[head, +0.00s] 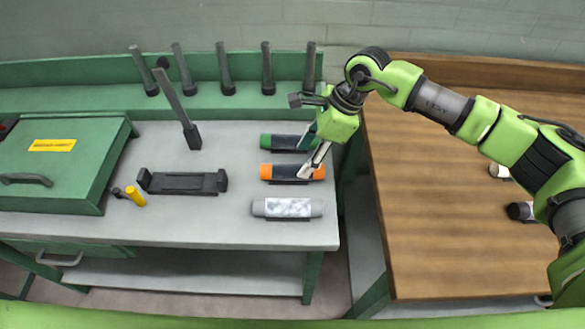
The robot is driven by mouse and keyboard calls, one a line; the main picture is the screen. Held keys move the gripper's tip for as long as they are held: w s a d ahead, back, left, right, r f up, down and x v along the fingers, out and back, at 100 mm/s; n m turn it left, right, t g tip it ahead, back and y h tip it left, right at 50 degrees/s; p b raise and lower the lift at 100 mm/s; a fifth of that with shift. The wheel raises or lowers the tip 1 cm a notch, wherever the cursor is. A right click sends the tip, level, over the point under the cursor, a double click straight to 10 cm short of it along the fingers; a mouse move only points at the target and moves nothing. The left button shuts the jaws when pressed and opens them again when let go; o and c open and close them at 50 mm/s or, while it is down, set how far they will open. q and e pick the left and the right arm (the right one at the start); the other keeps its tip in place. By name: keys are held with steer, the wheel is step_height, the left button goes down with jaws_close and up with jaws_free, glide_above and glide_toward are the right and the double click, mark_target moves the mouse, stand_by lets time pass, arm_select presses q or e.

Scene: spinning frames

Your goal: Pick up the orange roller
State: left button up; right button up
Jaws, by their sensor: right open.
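The orange roller (267,172) lies on the right part of the grey workbench top (220,225), between a green roller (268,141) behind it and a grey roller (262,208) in front. It has a dark middle section and orange ends. My right gripper (306,160) is open and reaches down from the right. Its fingers are over the right half of the orange roller and hide part of it. I cannot tell whether they touch it. My left gripper does not show.
A black cradle (183,183) and a yellow cylinder (136,196) stand left of the rollers. A tilted black post (178,110) rises behind the cradle. A green box (60,165) fills the left side. Several upright spindles (224,70) line the back. A wooden table (430,220) is at right.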

mark_target(296, 166)
steer(key=shift+a+f, duration=0.2)
steer(key=p+x, duration=0.2)
steer(key=x, duration=0.1)
steer(key=shift+s+a+f, duration=0.1)
steer(key=shift+a+f, duration=0.05)
steer(key=shift+a, duration=0.25)
steer(key=shift+a+f, duration=0.2)
steer(key=shift+f, duration=0.35)
steer(key=c, duration=1.3)
